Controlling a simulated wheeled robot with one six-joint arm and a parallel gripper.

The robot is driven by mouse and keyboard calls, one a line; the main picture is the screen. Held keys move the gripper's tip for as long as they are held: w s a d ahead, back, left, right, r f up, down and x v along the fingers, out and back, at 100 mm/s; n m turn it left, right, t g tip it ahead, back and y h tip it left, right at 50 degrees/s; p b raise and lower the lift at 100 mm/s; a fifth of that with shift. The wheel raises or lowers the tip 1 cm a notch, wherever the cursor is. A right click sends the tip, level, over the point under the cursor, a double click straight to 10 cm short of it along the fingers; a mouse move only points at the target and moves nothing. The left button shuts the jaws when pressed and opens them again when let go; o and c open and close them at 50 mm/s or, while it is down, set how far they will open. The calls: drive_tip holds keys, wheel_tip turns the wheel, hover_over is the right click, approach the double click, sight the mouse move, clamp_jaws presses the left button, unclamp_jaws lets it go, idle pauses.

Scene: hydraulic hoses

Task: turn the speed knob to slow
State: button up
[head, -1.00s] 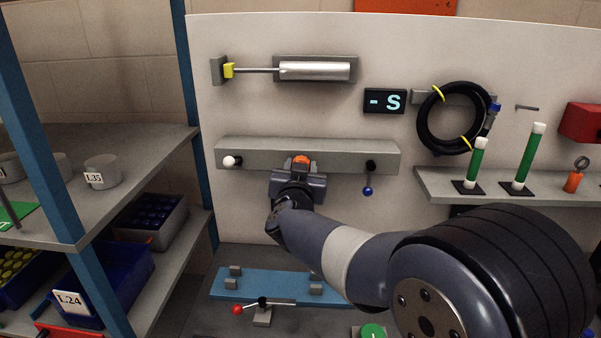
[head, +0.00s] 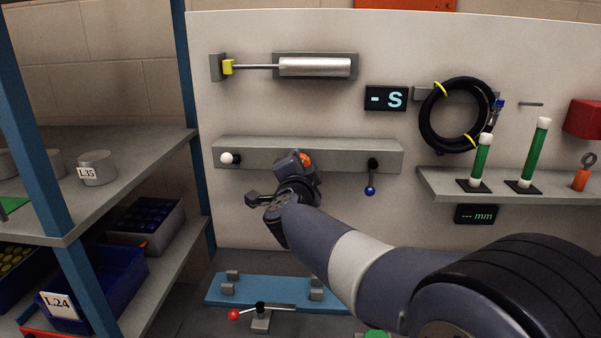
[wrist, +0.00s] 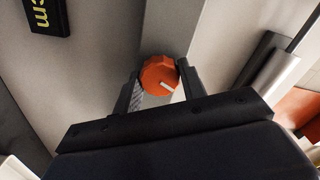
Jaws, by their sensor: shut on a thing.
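The orange speed knob (head: 306,160) sits on the grey wall rail between a white-ball lever and a blue-ball lever. In the wrist view the knob (wrist: 158,72) is round and ridged, with a white pointer mark towards the lower right of its face. My gripper (wrist: 158,82) is shut on the knob, with one finger on each side. In the head view my gripper (head: 298,168) is tilted and hides most of the knob's lower left part. No slow or fast markings can be made out around the knob.
The grey rail (head: 340,158) carries the white-ball lever (head: 228,158) and blue-ball lever (head: 370,184). Above are a silver cylinder (head: 315,67) and a display (head: 386,98) reading "- S". A coiled black hose (head: 428,115) hangs at right. A blue fixture (head: 265,289) lies below.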

drive_tip(key=m+b, duration=0.2)
drive_tip(key=m, duration=0.4)
drive_tip(key=shift+f+b, duration=0.1)
drive_tip(key=shift+b, duration=0.3)
drive_tip(key=shift+m, duration=0.4)
drive_tip(key=o, duration=1)
drive_tip(key=s, duration=1.1)
drive_tip(key=shift+a, duration=0.15)
drive_tip(key=shift+w, duration=0.1)
